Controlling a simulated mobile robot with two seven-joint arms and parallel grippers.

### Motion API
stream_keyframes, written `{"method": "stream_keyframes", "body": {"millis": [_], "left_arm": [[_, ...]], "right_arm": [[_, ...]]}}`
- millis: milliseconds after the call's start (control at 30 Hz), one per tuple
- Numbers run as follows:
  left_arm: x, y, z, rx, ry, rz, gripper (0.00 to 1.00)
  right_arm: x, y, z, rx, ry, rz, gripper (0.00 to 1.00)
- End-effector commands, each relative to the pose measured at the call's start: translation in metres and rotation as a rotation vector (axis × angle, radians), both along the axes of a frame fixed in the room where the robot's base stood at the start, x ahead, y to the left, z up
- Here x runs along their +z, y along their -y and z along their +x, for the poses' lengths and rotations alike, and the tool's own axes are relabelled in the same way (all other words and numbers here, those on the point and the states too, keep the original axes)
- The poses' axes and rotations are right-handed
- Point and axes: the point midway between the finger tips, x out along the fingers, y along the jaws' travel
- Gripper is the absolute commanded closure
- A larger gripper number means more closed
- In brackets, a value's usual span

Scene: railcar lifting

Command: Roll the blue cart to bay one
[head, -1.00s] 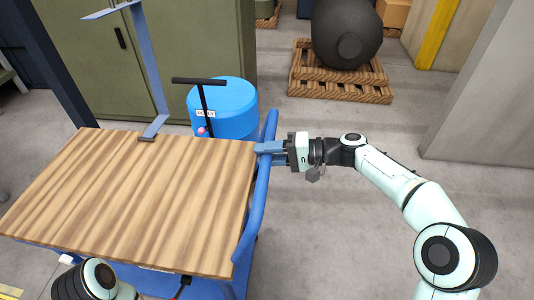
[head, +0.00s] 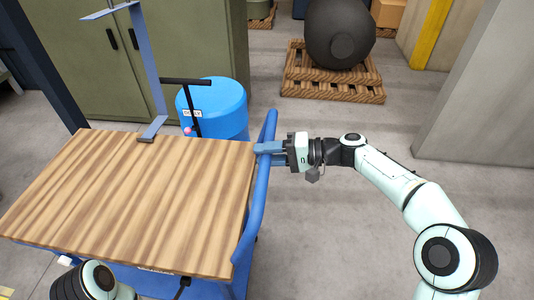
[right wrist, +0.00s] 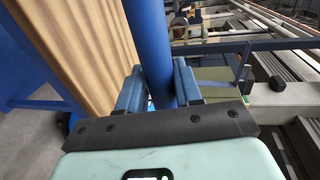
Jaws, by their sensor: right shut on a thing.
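The blue cart has a striped wooden deck (head: 130,200) and a blue push handle (head: 254,205) along its right side in the head view. My right gripper (head: 268,149) comes in from the right and is shut on that handle. In the right wrist view its two blue fingers (right wrist: 160,90) lie on either side of the blue handle tube (right wrist: 148,45). A bit of my left arm shows at the bottom left of the head view; its gripper is out of view. No bay marking can be read.
A blue drum (head: 217,110) with a black-handled thing in front stands behind the cart. A green cabinet (head: 100,60) is at the back left. A dark round vessel (head: 340,35) rests on wooden pallets (head: 330,85). A grey pillar (head: 480,100) stands right. Open floor lies between.

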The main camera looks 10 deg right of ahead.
Motion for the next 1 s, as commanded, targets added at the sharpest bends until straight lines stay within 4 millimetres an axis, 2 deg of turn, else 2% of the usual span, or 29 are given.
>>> {"method": "stream_keyframes", "body": {"millis": [67, 100, 133, 433, 567, 1000], "left_arm": [[0.000, 0.000, 0.000, 0.000, 0.000, 0.000, 0.39], [0.000, 0.000, 0.000, 0.000, 0.000, 0.000, 0.39], [0.000, 0.000, 0.000, 0.000, 0.000, 0.000, 0.39], [0.000, 0.000, 0.000, 0.000, -0.001, 0.000, 0.39], [0.001, 0.001, -0.001, -0.002, -0.002, -0.001, 0.39], [0.010, 0.004, -0.010, -0.010, -0.027, -0.012, 0.39]], "right_arm": [[0.000, 0.001, 0.001, -0.004, 0.001, -0.001, 1.00], [0.000, 0.001, 0.001, -0.004, 0.001, -0.001, 0.53], [0.000, 0.001, 0.001, -0.004, 0.001, -0.001, 0.48], [0.000, 0.001, 0.000, -0.002, 0.000, 0.000, 0.48], [0.003, 0.011, -0.002, -0.003, 0.001, -0.001, 0.48], [0.021, 0.099, -0.026, -0.006, 0.002, -0.002, 0.48]]}}
